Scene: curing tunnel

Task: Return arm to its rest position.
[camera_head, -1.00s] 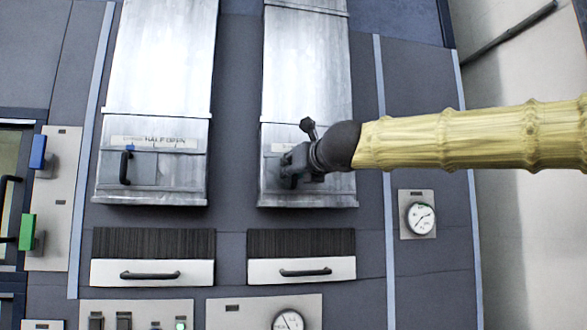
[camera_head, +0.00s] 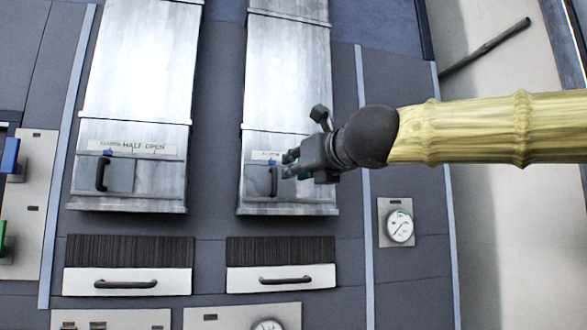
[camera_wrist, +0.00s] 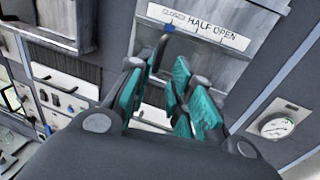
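My arm (camera_head: 490,130), in a yellow ribbed sleeve, reaches in from the right edge of the head view. My gripper (camera_head: 290,165) is dark with teal finger pads and is in front of the right metal door, close to its black handle (camera_head: 274,181). In the wrist view the fingers of my gripper (camera_wrist: 165,95) stand apart with a gap between them, and nothing is seen held. The door handle (camera_wrist: 163,52) shows just beyond the left finger. Whether a finger touches it cannot be told.
The left metal door (camera_head: 135,100) has a black handle (camera_head: 101,174) and a "HALF OPEN" label. White drawers with handles (camera_head: 125,284) (camera_head: 285,280) sit below the doors. A gauge (camera_head: 400,226) is at right. A dark rod (camera_head: 487,48) is on the pale wall behind my arm.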

